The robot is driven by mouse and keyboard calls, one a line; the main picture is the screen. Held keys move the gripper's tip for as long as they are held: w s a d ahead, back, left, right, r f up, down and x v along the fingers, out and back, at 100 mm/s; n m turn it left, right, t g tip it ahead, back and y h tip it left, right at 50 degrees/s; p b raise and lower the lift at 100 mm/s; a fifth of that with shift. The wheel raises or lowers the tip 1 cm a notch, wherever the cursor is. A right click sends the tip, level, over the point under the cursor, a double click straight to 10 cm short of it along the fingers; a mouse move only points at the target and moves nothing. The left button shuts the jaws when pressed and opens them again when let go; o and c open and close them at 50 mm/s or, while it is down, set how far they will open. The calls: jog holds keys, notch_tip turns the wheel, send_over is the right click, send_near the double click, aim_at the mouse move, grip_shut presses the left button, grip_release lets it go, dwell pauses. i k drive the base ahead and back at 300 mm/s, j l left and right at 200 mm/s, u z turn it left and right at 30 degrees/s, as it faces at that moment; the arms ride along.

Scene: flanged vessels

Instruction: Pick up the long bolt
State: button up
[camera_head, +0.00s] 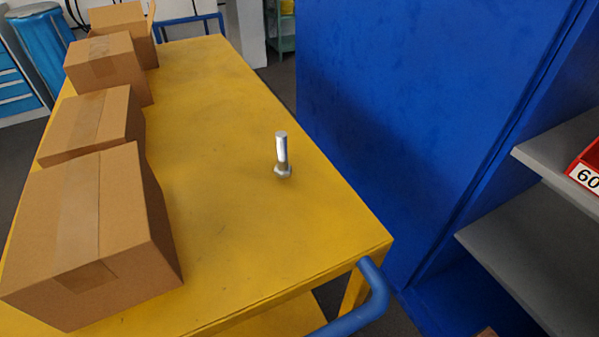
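The long bolt (282,152) is silver-grey metal. It stands upright on its hex head on the yellow cart top (215,215), toward the right edge of the cart. Its shank points up, and nothing touches it from the sides. My gripper is not in view.
Several cardboard boxes (95,220) line the cart's left side. A tall blue cabinet panel (400,110) stands close along the right, with grey shelves (545,255) and a red bin (588,170) beyond. A blue handle (365,305) juts from the near edge. The cart's middle is clear.

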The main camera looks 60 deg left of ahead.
aim_at(282, 170)
jog(key=l+u, duration=0.3)
jog(key=u, duration=0.2)
jog(key=k+l+u, duration=0.15)
jog(key=l+u, duration=0.15)
jog(key=u, duration=1.65)
jog(key=i+j+z, duration=0.1)
jog(key=i+j, duration=0.15)
